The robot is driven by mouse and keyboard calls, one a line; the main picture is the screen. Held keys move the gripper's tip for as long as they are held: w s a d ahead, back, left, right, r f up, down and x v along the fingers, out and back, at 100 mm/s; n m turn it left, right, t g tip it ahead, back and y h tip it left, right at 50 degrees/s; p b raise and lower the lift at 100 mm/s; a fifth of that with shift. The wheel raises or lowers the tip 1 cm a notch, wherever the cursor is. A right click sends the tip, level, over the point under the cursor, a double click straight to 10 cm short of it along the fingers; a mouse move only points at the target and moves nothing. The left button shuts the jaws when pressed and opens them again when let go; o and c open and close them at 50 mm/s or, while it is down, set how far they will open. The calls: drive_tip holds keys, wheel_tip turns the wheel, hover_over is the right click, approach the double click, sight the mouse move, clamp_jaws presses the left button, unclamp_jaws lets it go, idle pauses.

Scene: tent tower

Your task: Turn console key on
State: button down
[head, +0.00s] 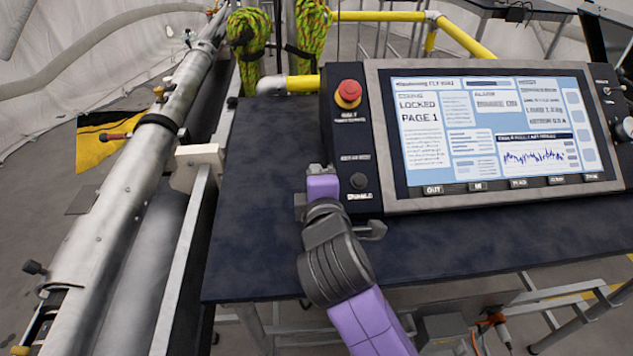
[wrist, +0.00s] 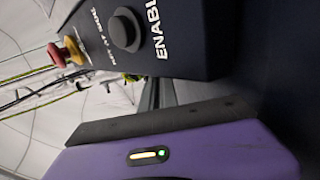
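The console (head: 375,130) stands on a dark table, its screen lit and reading "LOCKED PAGE 1". A black round knob (head: 358,181) sits low on its left side panel, above the label "ENABLE"; it also shows close up in the wrist view (wrist: 124,31). A red mushroom button on a yellow base (head: 348,92) is higher on that panel, and shows in the wrist view (wrist: 73,50). I cannot make out a separate key. My gripper (head: 318,178) is just left of the knob, apparently apart from it. Its fingers are not clear enough to tell their opening.
The dark table top (head: 265,200) is bare left of and in front of the console. A long metal tube (head: 140,170) runs along the left, with a pale block (head: 198,165) by the table edge. Yellow rails and green-yellow rope (head: 312,28) are behind.

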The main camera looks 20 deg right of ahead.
drive_tip(key=shift+f, duration=0.1)
idle(0.3)
drive_tip(key=c, duration=1.6)
unclamp_jaws()
drive_tip(key=shift+v, duration=3.9)
